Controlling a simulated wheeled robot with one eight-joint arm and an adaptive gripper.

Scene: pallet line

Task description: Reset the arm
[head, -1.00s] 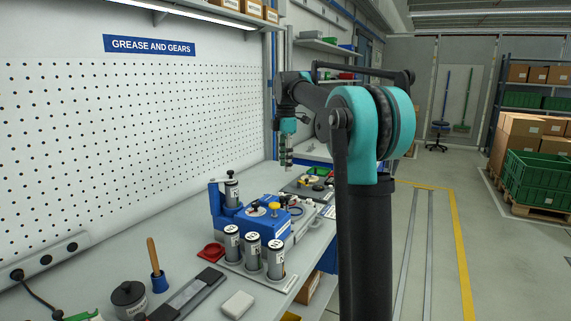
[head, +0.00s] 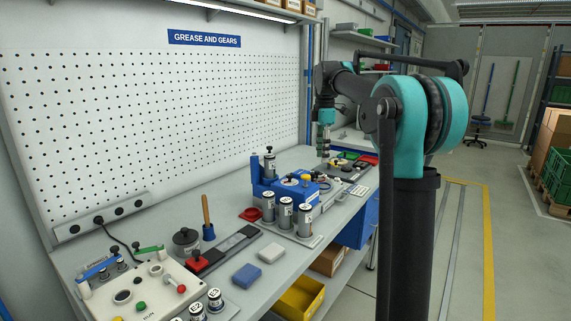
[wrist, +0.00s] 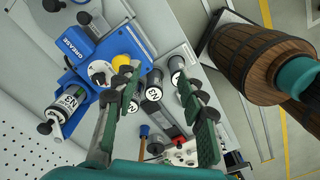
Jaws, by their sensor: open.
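My gripper (wrist: 160,110) is open in the wrist view, its two fingers apart with nothing between them but the bench far below. In the head view my gripper (head: 324,140) hangs pointing down above the far part of the bench, beyond the blue grease station. The teal and black arm is raised and bent at the right of the head view. The blue grease station (head: 303,190) carries a silver canister (head: 269,166), and several more canisters stand in front of it.
The bench (head: 330,228) holds a control box (head: 150,292), a wood-handled brush (head: 207,220), a dark pot (head: 186,240), a blue block (head: 247,274) and a white block (head: 271,249). A yellow bin (head: 302,298) sits below. A wooden barrel (wrist: 255,60) shows in the wrist view.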

